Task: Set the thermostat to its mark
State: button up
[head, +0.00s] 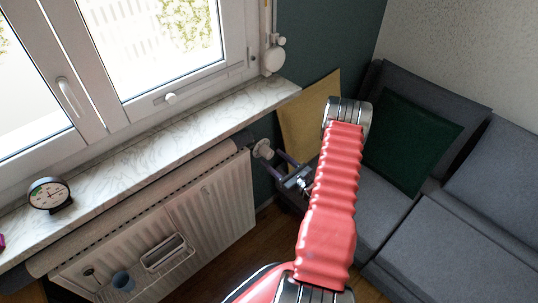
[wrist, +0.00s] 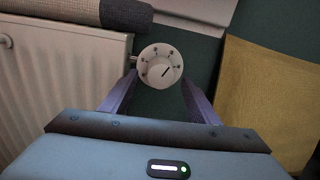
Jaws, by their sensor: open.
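The thermostat (head: 263,149) is a white round knob at the right end of the radiator. In the wrist view the thermostat (wrist: 160,67) faces me, with small dark marks around its face and a dark pointer line aimed up and right. My gripper (head: 283,166) is open in front of it. In the wrist view the two purple fingers of my gripper (wrist: 158,92) stand to the left and right of the knob's lower part. I cannot tell whether either finger touches it.
The white radiator (head: 212,200) is left of the knob, below a marble windowsill (head: 150,138) with a round dial clock (head: 49,194). A yellow panel (head: 308,115) and a grey sofa (head: 450,240) with a green cushion (head: 410,140) are on the right.

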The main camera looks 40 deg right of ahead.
aim_at(270, 156)
jog(key=shift+w, duration=2)
jog(key=shift+c, duration=0.2)
